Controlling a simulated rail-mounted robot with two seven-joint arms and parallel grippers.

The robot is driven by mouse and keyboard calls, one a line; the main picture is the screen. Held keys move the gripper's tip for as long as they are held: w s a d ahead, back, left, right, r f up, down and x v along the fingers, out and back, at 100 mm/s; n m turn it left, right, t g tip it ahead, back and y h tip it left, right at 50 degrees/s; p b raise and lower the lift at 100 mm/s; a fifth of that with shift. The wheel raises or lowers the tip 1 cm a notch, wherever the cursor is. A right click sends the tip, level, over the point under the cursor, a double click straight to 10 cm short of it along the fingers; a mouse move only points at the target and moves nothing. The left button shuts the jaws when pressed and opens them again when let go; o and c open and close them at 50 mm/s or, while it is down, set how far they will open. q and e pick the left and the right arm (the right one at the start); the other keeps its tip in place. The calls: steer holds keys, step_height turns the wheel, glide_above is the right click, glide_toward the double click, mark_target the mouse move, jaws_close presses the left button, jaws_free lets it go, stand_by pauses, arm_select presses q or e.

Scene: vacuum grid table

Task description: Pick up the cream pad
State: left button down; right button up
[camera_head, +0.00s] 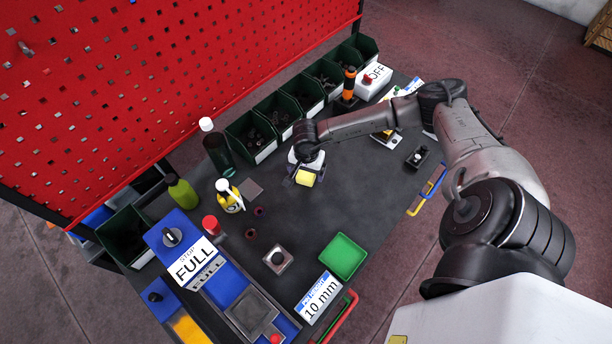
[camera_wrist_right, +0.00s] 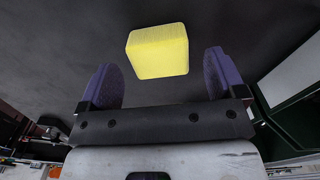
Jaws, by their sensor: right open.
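The cream pad (camera_head: 305,177) looks like a pale yellow block and lies on the dark grid table near its middle. In the right wrist view the pad (camera_wrist_right: 157,50) shows ahead of and between the lines of the two purple fingers. My right gripper (camera_head: 303,170) is low over the table right at the pad. Its jaws (camera_wrist_right: 160,76) are open and empty, with a gap on each side of the pad. I cannot tell whether the fingertips reach down beside it. My left gripper is not in view.
Dark green bins (camera_head: 251,138) line the back edge below a red perforated board (camera_head: 150,90). A dark bottle (camera_head: 215,150) and a yellow bottle (camera_head: 229,197) stand left of the pad. A green tray (camera_head: 343,257) lies toward the front. The table between pad and tray is clear.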

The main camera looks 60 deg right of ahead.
steer(key=shift+f, duration=0.95)
steer(key=shift+c, duration=0.3)
steer(key=c, duration=1)
steer(key=shift+r, duration=0.1)
step_height(320, 180, up, 4)
steer(key=shift+r, duration=0.1)
steer(key=s+r, duration=0.2)
steer(key=s, duration=0.2)
steer(key=s+r, duration=0.2)
steer(key=s, duration=0.1)
steer(key=s+d+r+b, duration=0.1)
steer(key=s+r, duration=0.1)
steer(key=s, duration=0.2)
steer(key=shift+s+d+r, duration=0.1)
steer(key=shift+s+r, duration=0.2)
